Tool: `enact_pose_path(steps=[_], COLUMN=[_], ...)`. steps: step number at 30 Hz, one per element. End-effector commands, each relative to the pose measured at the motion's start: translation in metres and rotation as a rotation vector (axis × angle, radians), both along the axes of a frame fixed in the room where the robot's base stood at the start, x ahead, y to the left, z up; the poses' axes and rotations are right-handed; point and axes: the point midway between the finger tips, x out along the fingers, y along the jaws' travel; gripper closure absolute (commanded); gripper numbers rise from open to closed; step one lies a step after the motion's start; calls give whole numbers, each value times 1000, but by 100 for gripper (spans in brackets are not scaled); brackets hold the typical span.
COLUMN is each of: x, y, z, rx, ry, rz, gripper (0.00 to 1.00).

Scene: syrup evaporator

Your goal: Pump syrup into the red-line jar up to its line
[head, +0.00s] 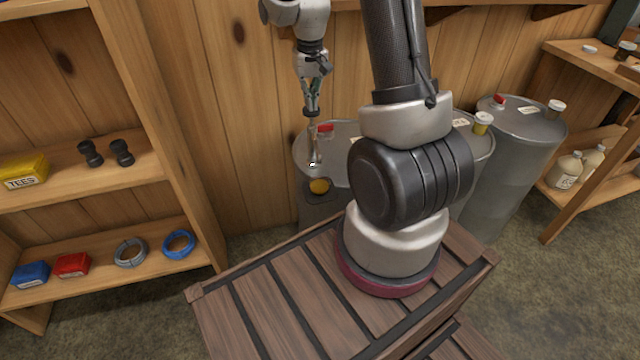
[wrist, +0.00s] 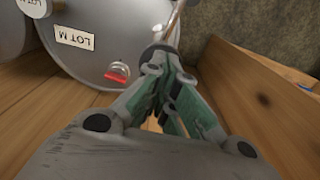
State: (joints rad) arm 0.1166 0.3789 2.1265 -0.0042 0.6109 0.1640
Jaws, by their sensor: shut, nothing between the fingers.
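My gripper (head: 311,112) points down over the left drum and its fingers are together. In the wrist view the green-grey fingers (wrist: 160,68) meet with nothing seen between them. A grey round pump part (wrist: 157,52) with a thin rod shows just beyond the fingertips; I cannot tell whether they touch. In the head view a slim pump piece with a pale end (head: 314,162) hangs below the gripper. Under it, a round amber-topped thing (head: 319,186), possibly the jar, stands on a dark stand (head: 318,206). No red line or syrup level can be made out.
The left drum (head: 300,158) has a red cap (wrist: 117,74) and a LOT M label (wrist: 75,38). More drums (head: 505,170) stand to the right, partly behind my arm. A wooden shelf (head: 75,187) holds boxes and coils at left. Another shelf (head: 590,185) holds jugs at right.

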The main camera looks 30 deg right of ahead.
Motion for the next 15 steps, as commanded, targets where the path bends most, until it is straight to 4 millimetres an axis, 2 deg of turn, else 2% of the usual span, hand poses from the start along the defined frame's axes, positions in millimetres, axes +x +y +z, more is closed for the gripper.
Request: enact_pose_path(steps=[1, 5, 15], x=[-11, -11, -7], y=[2, 2, 1], z=[-15, -21, -17], rx=[8, 8, 4], ry=[38, 38, 29], rz=[-4, -3, -1], gripper=[100, 100, 100])
